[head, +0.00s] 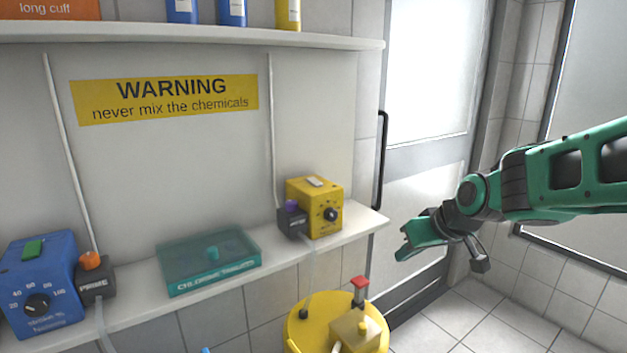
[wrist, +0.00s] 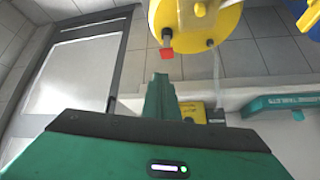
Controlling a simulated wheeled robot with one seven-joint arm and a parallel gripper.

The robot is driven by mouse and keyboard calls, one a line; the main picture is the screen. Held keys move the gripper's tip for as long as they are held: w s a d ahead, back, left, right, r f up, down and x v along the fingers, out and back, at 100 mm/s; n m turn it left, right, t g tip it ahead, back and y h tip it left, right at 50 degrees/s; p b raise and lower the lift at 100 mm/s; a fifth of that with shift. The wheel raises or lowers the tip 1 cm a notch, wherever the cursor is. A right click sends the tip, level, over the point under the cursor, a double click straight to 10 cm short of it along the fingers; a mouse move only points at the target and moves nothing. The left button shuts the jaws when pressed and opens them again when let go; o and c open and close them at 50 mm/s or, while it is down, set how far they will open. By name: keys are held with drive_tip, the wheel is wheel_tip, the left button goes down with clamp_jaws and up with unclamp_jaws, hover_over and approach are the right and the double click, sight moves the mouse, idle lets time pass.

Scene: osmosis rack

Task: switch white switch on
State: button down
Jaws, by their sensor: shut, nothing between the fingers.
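A small white switch (head: 315,182) sits on top of the yellow pump box (head: 318,212), which stands at the right end of the lower shelf. The box also shows in the wrist view (wrist: 196,112), partly hidden behind my gripper; I cannot make out the white switch there. My gripper (head: 403,243) is shut and empty. In the head view it is to the right of the yellow box, in front of the door and apart from the shelf. Its fingers also show in the wrist view (wrist: 162,80).
A yellow drum (head: 297,330) with a red-topped valve (head: 359,286) stands below the shelf. A teal chlorine tablets box (head: 208,262) and a blue pump (head: 40,285) with a green switch (head: 33,249) share the lower shelf (head: 284,257). Floor space by the door is free.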

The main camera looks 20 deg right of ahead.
drive_tip(key=w+a+r+n+t+y, duration=0.2)
drive_tip(key=w+a+r+t, duration=0.2)
drive_tip(key=w+r, duration=0.3)
drive_tip(key=w+a+r+n+t+y, duration=0.1)
drive_tip(key=w+a+r+t, duration=0.3)
drive_tip(key=w+r, duration=0.4)
drive_tip(key=shift+w+a+r+n+y, duration=0.15)
drive_tip(key=shift+a+r+n+y, duration=0.2)
drive_tip(key=shift+a+y, duration=0.45)
drive_tip(key=shift+w+a+f, duration=0.1)
hover_over(318, 183)
drive_tip(key=s, duration=0.1)
drive_tip(key=shift+s+f, duration=0.1)
drive_tip(key=shift+f, duration=0.45)
drive_tip(key=f, duration=0.1)
drive_tip(key=w+f, duration=0.1)
drive_tip(key=f, duration=0.1)
drive_tip(key=shift+f, duration=0.5)
